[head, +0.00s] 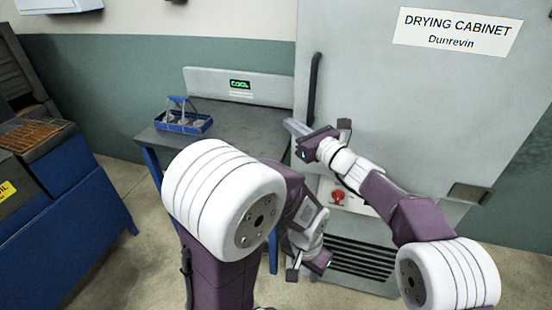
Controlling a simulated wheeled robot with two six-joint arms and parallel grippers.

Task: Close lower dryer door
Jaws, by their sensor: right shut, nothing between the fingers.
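The grey drying cabinet door (400,100) fills the right of the head view, with a dark vertical handle (314,88) near its left edge and a hinge block (468,194) at its lower right. I cannot tell whether the door is fully shut or slightly ajar. My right gripper (294,127) is shut and empty, at the door's left edge just below the handle; contact with the door is unclear. My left gripper (294,268) is low in front of the cabinet's lower part, partly hidden by my arm; its finger opening is unclear.
Below the door are a red knob (338,197) and dark vent slots (362,260). A grey-topped table (240,122) stands left of the cabinet, carrying a blue carrier (183,122) and a panel reading COOL (240,85). A blue machine (70,190) stands far left, with open floor between.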

